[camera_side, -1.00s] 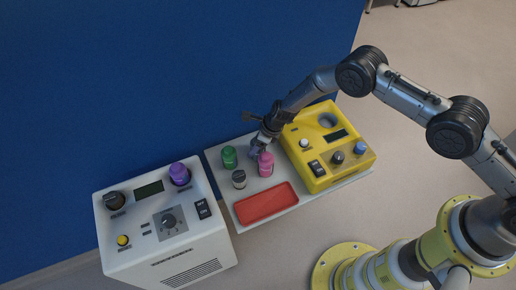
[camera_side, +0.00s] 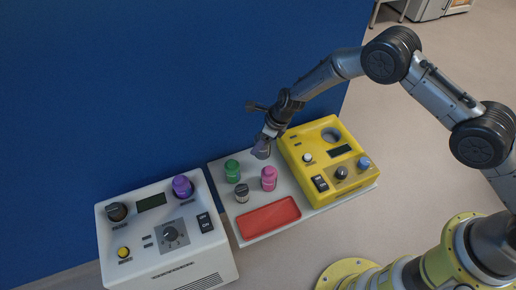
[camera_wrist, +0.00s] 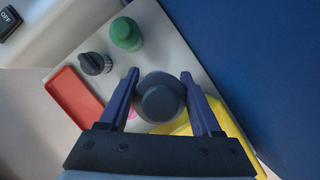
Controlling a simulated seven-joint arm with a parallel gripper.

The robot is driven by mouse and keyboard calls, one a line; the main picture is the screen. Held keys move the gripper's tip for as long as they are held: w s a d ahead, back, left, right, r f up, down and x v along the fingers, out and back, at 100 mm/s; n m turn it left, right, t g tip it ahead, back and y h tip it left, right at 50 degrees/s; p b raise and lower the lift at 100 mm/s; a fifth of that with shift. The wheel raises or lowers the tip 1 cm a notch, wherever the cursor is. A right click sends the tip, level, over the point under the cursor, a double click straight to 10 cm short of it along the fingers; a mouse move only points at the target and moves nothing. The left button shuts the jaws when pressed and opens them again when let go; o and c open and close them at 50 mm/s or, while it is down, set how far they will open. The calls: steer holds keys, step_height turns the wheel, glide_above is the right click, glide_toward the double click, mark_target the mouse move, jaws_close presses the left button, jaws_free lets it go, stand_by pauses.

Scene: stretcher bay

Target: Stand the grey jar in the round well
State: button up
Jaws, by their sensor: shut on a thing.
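My gripper (camera_side: 262,150) is above the pale board, left of the yellow unit. In the wrist view my gripper (camera_wrist: 160,92) is shut on the grey jar (camera_wrist: 160,101), whose round dark grey top shows between the two purple fingers. In the side view the jar is mostly hidden by the fingers. The round well (camera_side: 331,135) is a grey ringed opening at the back of the yellow unit (camera_side: 318,160). It looks empty, and the gripper is to its left, apart from it.
A blue wall (camera_side: 150,80) is behind.

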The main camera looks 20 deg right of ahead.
steer(key=d, duration=0.4)
steer(key=d+n, duration=0.1)
steer(key=d, duration=0.4)
steer(key=w+d+r+n, duration=0.1)
steer(key=d, duration=0.4)
steer(key=shift+r+y, duration=0.1)
steer(key=shift+y, duration=0.2)
steer(key=s+d+r+n+g, duration=0.1)
steer(key=s+d+n, duration=0.2)
steer(key=d, duration=0.9)
steer(key=shift+w+d+f, duration=0.1)
steer(key=shift+w+f, duration=0.05)
steer(key=shift+f, duration=1.25)
steer(key=shift+w+d+f, duration=0.1)
steer(key=shift+f, duration=1.25)
steer(key=shift+f, duration=0.6)
steer(key=o, duration=1.2)
steer(key=shift+v, duration=5.45)
steer(key=shift+w, duration=0.15)
